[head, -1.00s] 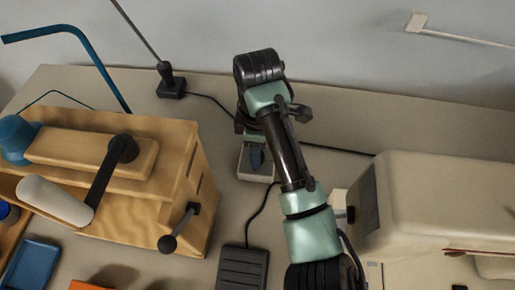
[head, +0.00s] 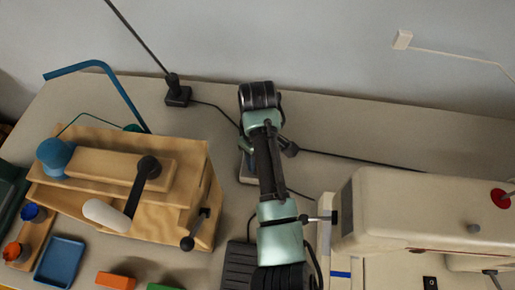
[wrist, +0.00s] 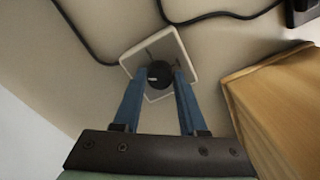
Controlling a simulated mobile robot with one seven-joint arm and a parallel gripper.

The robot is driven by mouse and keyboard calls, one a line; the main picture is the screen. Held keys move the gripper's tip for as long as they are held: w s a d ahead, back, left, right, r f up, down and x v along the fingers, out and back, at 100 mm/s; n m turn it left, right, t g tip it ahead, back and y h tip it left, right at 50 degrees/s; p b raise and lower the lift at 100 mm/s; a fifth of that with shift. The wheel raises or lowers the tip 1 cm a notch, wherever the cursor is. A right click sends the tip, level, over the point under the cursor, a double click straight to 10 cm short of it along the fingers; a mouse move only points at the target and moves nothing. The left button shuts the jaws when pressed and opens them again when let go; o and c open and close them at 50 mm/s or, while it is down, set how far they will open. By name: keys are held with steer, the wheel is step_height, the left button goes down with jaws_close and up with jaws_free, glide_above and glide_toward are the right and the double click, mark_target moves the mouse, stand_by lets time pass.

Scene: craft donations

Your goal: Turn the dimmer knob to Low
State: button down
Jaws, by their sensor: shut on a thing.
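The dimmer knob (wrist: 153,79) is small, round and black with a pale mark on its left side. It sits on a pale square dimmer plate (wrist: 142,58), which also shows in the head view (head: 246,176), largely hidden by my arm. My gripper (wrist: 160,78) has blue fingers, one on each side of the knob, and is shut on it. Any setting labels on the plate are too small to read. In the head view the knob and the fingertips are hidden behind my arm.
A wooden machine (head: 190,195) with a crank stands left of the plate. A cream sewing machine (head: 410,215) stands to the right. A black foot pedal (head: 238,268) lies in front. Black cables run across the table, and a lamp base (head: 177,94) stands behind.

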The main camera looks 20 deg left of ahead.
steer(key=m+p, duration=0.4)
steer(key=m, duration=0.1)
steer(key=shift+s+r+m+p, duration=0.1)
steer(key=shift+r+m+p, duration=0.05)
steer(key=shift+m+p, duration=0.15)
steer(key=m+p, duration=0.2)
steer(key=m, duration=0.3)
steer(key=shift+f+m, duration=0.2)
steer(key=shift+m, duration=0.1)
steer(key=shift+c, duration=2.2)
jaws_free()
step_height(320, 180, up, 13)
steer(key=shift+p, duration=0.4)
